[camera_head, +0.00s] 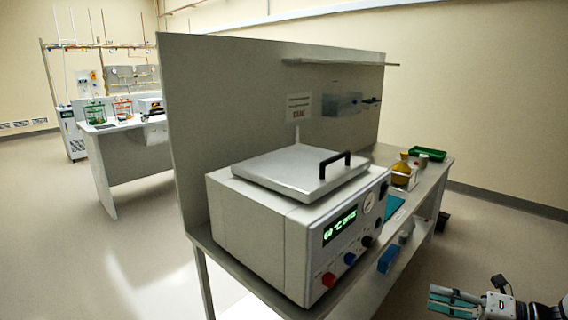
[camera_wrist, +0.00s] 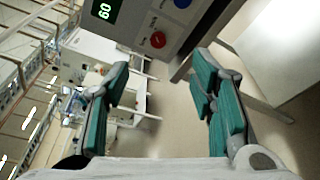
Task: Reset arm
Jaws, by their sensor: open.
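My gripper (camera_head: 455,301) is at the lower right of the head view, in front of the bench and apart from it. In the wrist view my gripper (camera_wrist: 162,95) shows two teal-padded fingers spread wide apart. Nothing is between the fingers. The front panel of the white machine (camera_wrist: 130,25) shows beyond the fingertips in the wrist view, with a green display and a red knob.
In the head view the white lidded machine (camera_head: 262,240) stands on a bench (camera_head: 385,285) with a grey back panel (camera_head: 230,100). A bottle with amber contents (camera_head: 402,172) and a green tray (camera_head: 428,153) stand farther along.

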